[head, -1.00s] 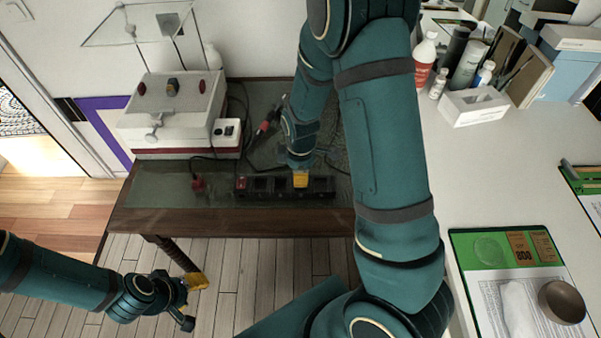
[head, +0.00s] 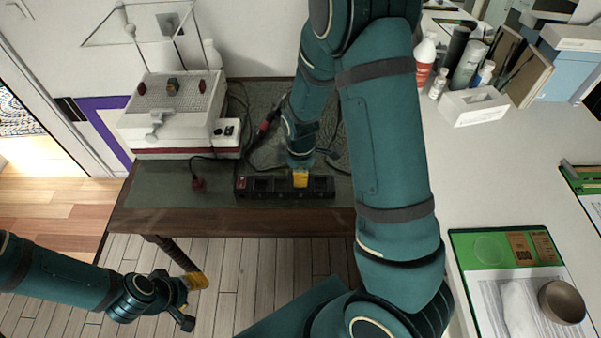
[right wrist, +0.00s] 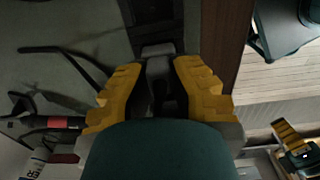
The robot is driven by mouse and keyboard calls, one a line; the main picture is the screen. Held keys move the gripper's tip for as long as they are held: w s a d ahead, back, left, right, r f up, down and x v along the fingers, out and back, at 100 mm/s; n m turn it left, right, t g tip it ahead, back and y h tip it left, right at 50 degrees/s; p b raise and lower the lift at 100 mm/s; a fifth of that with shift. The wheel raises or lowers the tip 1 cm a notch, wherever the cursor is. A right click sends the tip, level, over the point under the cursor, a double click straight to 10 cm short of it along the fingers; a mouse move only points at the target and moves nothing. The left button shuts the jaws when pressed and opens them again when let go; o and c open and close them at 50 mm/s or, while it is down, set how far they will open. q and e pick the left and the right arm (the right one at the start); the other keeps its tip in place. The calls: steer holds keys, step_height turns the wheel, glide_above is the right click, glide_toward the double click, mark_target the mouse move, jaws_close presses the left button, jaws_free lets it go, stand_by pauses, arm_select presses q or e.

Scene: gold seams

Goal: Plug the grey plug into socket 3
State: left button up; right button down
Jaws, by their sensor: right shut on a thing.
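The black power strip (head: 262,187) lies along the front of the green-topped table, with a red switch at its left end. My right gripper (head: 300,178) is over the right half of the strip, pointing down. In the right wrist view its yellow fingers are shut on the grey plug (right wrist: 158,62), whose end meets or overlaps the strip (right wrist: 152,18). I cannot tell whether the plug is seated, or the socket's number. The plug is hidden in the head view. My left gripper (head: 194,282) hangs over the floor at lower left, away from the strip; its opening is unclear.
A red plug (head: 198,184) lies left of the strip. A white device (head: 175,108) stands behind it. Dark cables and a red-and-black tool (head: 265,128) lie behind the strip. A white counter (head: 500,170) with bottles and a bowl (head: 562,302) is at right.

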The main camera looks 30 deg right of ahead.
steer(key=shift+f+b, duration=0.45)
steer(key=shift+f, duration=0.15)
stand_by(0.5)
steer(key=c, duration=1)
jaws_free()
steer(key=shift+o, duration=0.2)
step_height(320, 180, up, 12)
